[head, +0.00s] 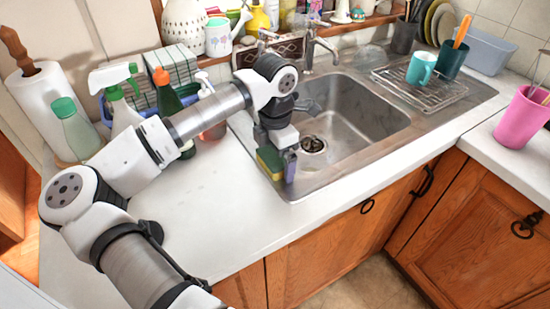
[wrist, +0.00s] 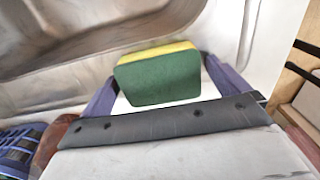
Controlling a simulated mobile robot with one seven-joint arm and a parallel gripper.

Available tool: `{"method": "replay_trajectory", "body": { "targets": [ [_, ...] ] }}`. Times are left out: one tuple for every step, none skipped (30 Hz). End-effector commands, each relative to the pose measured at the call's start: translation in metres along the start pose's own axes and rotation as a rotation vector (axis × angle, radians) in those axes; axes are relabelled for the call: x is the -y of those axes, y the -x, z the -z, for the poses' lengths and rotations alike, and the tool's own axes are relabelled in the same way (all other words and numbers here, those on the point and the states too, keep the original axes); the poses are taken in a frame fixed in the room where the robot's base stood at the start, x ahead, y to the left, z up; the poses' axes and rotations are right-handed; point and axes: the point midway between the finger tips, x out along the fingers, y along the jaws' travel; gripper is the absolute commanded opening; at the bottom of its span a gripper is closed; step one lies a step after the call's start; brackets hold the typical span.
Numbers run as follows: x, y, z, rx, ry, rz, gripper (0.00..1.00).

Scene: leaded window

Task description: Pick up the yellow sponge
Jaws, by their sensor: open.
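The yellow sponge (head: 270,159) has a green scouring side. It is at the left edge of the steel sink, by the white counter. My gripper (head: 283,166) is pointed down right at the sponge, with a purple finger to the sponge's right. In the wrist view the sponge (wrist: 158,76) shows its green face with a thin yellow strip on top. It lies between the two purple fingers of my open gripper (wrist: 155,85), with a small gap visible on the right side. Whether the fingers touch it is not clear.
The sink basin (head: 345,120) opens right of my gripper, with a faucet (head: 318,45) behind. Bottles, including a green-capped one (head: 75,130), and a blue basket (head: 185,95) stand left. A drying rack (head: 420,85) holds a teal mug (head: 421,68). The front counter (head: 215,225) is clear.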

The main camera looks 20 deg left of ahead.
Motion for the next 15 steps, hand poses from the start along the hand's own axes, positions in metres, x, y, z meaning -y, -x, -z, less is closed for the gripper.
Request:
{"method": "replay_trajectory", "body": {
  "targets": [
    [-0.0001, 0.0001, 0.0001, 0.0, 0.0, 0.0, 0.99],
    [-0.0001, 0.0001, 0.0001, 0.0, 0.0, 0.0, 0.95],
    [-0.0001, 0.0002, 0.0001, 0.0, 0.0, 0.0, 0.9],
    [-0.0001, 0.0002, 0.0001, 0.0, 0.0, 0.0, 0.86],
    [-0.0001, 0.0002, 0.0001, 0.0, 0.0, 0.0, 0.82],
    [-0.0001, 0.0003, 0.0001, 0.0, 0.0, 0.0, 0.76],
    [-0.0001, 0.0003, 0.0001, 0.0, 0.0, 0.0, 0.72],
    [-0.0001, 0.0003, 0.0001, 0.0, 0.0, 0.0, 0.69],
    [-0.0001, 0.0003, 0.0002, 0.0, 0.0, 0.0, 0.63],
    [-0.0001, 0.0004, 0.0001, 0.0, 0.0, 0.0, 0.59],
    [-0.0001, 0.0004, 0.0001, 0.0, 0.0, 0.0, 0.58],
    [-0.0001, 0.0004, 0.0001, 0.0, 0.0, 0.0, 0.58],
    [-0.0001, 0.0004, 0.0001, 0.0, 0.0, 0.0, 0.58],
    [-0.0001, 0.0004, 0.0001, 0.0, 0.0, 0.0, 0.58],
    [-0.0001, 0.0005, 0.0001, -0.001, 0.0, 0.0, 0.58]
  ]
}}
